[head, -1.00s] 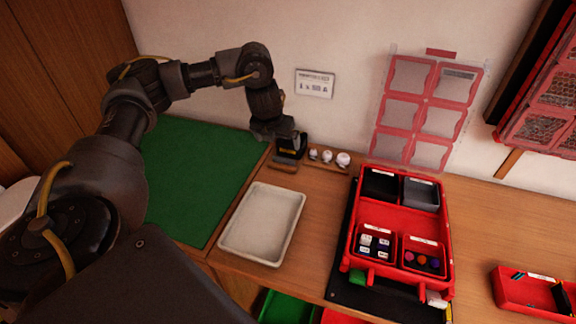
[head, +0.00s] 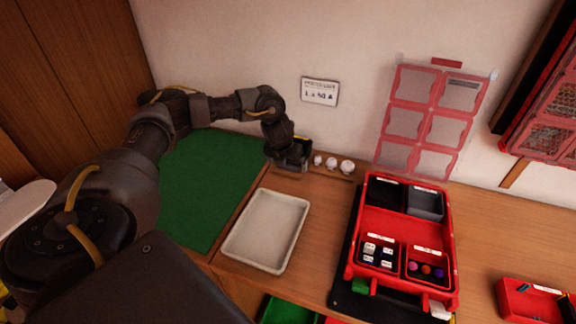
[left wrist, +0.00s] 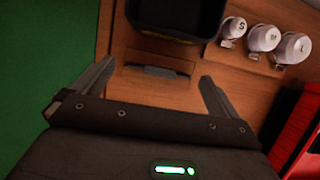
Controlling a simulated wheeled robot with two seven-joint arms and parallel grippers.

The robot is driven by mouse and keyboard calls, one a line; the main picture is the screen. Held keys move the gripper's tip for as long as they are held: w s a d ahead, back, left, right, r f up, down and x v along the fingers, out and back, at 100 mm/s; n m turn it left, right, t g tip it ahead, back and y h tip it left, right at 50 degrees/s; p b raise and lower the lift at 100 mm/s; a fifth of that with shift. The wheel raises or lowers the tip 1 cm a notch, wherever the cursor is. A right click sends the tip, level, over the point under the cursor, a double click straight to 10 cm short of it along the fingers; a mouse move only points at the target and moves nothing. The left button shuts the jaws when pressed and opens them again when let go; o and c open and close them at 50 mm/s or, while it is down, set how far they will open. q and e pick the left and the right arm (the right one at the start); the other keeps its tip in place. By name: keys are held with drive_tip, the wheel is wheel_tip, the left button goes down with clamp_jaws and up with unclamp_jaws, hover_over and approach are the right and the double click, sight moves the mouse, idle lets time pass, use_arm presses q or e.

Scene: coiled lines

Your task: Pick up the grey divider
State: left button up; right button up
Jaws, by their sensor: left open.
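A thin dark grey piece, which looks like the grey divider (left wrist: 152,71), sits low in a wooden holder (left wrist: 178,64) in the left wrist view. My left gripper (left wrist: 158,74) is open, with one finger on either side of the holder and the divider between and a little beyond the fingertips. I cannot tell how far above it the fingers are. In the head view my left gripper (head: 290,165) is at the back of the table and hides the divider. My right gripper is not in view.
A black bin (left wrist: 178,15) stands just behind the holder. Several white knobs marked with letters (left wrist: 263,38) stand to its right. A white tray (head: 230,254) lies in front, a green mat (head: 205,185) to the left. A red case (head: 395,222) with small bins stands right.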

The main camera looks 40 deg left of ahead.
use_arm(q)
drive_tip(key=shift+w+a+f, duration=0.1)
drive_tip(key=shift+w+f, duration=0.1)
drive_tip(key=shift+f, duration=0.35)
drive_tip(key=c, duration=1.1)
drive_tip(key=shift+o, duration=0.2)
drive_tip(key=shift+r, duration=0.1)
drive_tip(key=shift+r+b, duration=0.35)
drive_tip(key=shift+r, duration=0.1)
drive_tip(key=v, duration=0.2)
drive_tip(key=d+b+v, duration=0.1)
drive_tip(key=v, duration=0.1)
drive_tip(key=shift+w+r, duration=0.1)
drive_tip(key=shift+w, duration=0.1)
drive_tip(key=s+d+r+p, duration=0.2)
drive_tip(key=s+d+r, duration=0.6)
drive_tip(key=shift+s+d, duration=0.4)
